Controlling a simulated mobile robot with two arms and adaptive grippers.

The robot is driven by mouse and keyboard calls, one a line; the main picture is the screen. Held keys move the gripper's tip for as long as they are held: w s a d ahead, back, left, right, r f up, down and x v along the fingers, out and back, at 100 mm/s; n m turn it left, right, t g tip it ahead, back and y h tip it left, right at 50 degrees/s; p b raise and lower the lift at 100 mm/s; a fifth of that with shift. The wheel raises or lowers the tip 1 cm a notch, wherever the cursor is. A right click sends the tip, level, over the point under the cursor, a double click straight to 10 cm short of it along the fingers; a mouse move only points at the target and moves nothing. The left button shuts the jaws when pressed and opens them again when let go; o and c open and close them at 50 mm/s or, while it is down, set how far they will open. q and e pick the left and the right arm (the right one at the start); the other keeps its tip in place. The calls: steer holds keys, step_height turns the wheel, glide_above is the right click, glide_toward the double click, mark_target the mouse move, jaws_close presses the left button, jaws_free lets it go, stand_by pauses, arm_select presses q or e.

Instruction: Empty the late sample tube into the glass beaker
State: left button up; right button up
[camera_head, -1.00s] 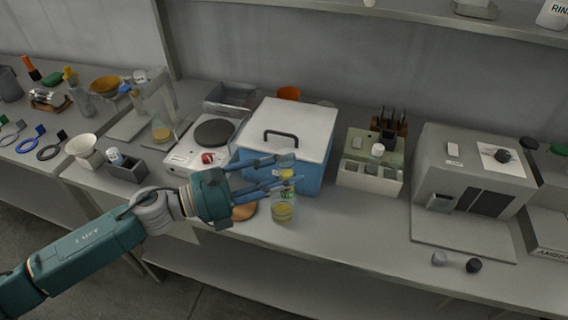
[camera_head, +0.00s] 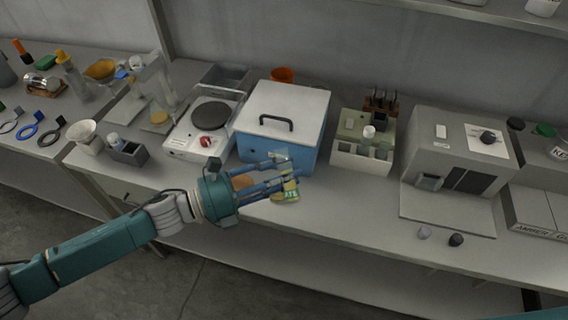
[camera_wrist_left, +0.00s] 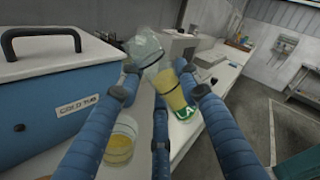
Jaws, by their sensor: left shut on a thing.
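My left gripper (camera_head: 282,178) is shut on the sample tube (camera_head: 291,191), which has yellow contents and a green-and-white label. In the left wrist view the tube (camera_wrist_left: 172,92) lies tilted between the fingers (camera_wrist_left: 165,85). A clear part (camera_wrist_left: 145,48) shows just beyond them; I cannot tell whether it belongs to the tube. The glass beaker (camera_wrist_left: 120,142) stands on the bench below and left of the tube, with yellow liquid in it. In the head view the gripper mostly hides the beaker. No pouring stream is visible. My right gripper is not in view.
A blue cold box (camera_head: 285,125) with a white lid stands close behind the gripper. A hotplate (camera_head: 195,137) is left of it, a tube rack block (camera_head: 362,155) right of it, and a grey machine (camera_head: 460,150) farther right.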

mark_target(288, 188)
arm_select(q)
steer(key=shift+s+d+f+n+p, duration=0.1)
steer(key=shift+s+n+p, duration=0.15)
steer(key=shift+n, duration=0.35)
steer(key=shift+s+d+f+n+p, duration=0.15)
steer(key=shift+n+p, duration=0.2)
steer(key=shift+n, duration=0.25)
steer(key=shift+s+f+n, duration=0.15)
steer(key=shift+f+n, duration=0.3)
steer(key=shift+n, duration=0.35)
steer(key=n, duration=0.1)
steer(key=f+n, duration=0.1)
steer(key=n, duration=0.1)
steer(key=shift+s+f, duration=0.2)
steer(key=shift+f, duration=0.1)
steer(key=shift+r+n+p, duration=0.3)
steer(key=shift+n+p, duration=0.1)
steer(key=shift+n, duration=0.1)
steer(key=shift+w+r+n+p, duration=0.1)
steer(key=shift+r+n+p, duration=0.5)
steer(key=shift+n+p, duration=0.4)
steer(key=shift+w+r+n+p, duration=0.1)
steer(key=shift+r+n+p, duration=0.2)
steer(key=shift+n, duration=0.3)
steer(key=shift+r+n+p, duration=0.2)
steer(key=shift+n+p, duration=0.1)
steer(key=shift+n, duration=0.3)
